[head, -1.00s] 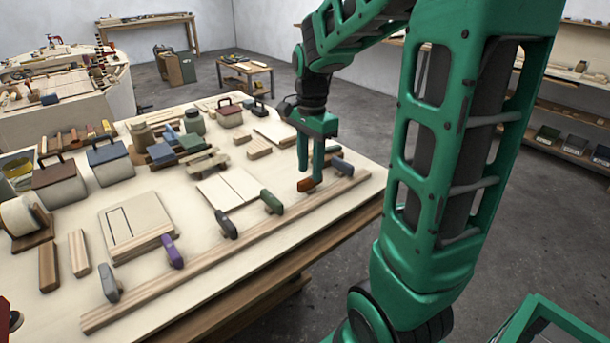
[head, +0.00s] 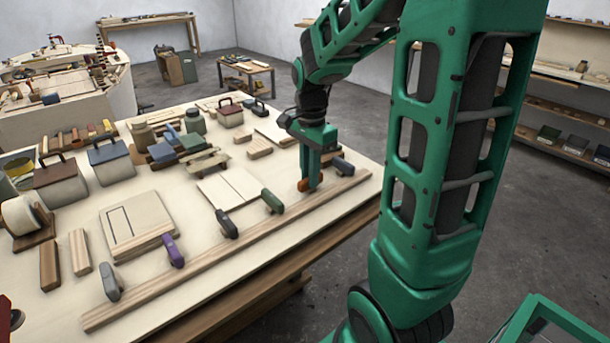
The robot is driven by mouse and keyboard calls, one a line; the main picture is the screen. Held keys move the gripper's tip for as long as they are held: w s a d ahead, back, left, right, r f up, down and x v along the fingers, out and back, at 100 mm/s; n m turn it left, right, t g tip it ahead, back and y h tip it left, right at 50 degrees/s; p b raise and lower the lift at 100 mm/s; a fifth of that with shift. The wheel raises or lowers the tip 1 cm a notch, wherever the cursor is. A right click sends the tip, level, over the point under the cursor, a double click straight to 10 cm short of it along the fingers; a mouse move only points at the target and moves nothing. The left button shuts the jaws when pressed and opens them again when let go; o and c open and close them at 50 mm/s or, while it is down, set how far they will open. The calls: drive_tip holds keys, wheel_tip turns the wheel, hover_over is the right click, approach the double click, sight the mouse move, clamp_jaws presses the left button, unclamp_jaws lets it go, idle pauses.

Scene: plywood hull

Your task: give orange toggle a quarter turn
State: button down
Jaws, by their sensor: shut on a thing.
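The orange toggle (head: 302,185) sits on the long wooden strip along the table's front edge, toward its right end. My gripper (head: 309,183) points down at it from above and is shut on it, with the fingers covering part of it. Only a small orange end shows at the left of the fingers, so its exact angle is hard to tell.
On the same wooden strip (head: 200,259) stand a blue toggle (head: 343,166) to the right, and green (head: 271,201), black (head: 227,224), purple (head: 173,251) and grey (head: 111,282) toggles to the left. Flat boards (head: 229,188) lie behind the strip.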

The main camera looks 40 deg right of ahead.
drive_tip(key=shift+w+d, duration=0.1)
drive_tip(key=shift+d, duration=0.1)
drive_tip(key=n, duration=0.3)
drive_tip(key=shift+d+r, duration=0.1)
drive_tip(key=n, duration=0.5)
drive_tip(key=shift+n, duration=0.4)
drive_tip(key=n, duration=0.4)
drive_tip(key=shift+w, duration=0.1)
drive_tip(key=shift+n, duration=2.1)
drive_tip(key=c, duration=1.8)
unclamp_jaws()
drive_tip(key=shift+o, duration=0.4)
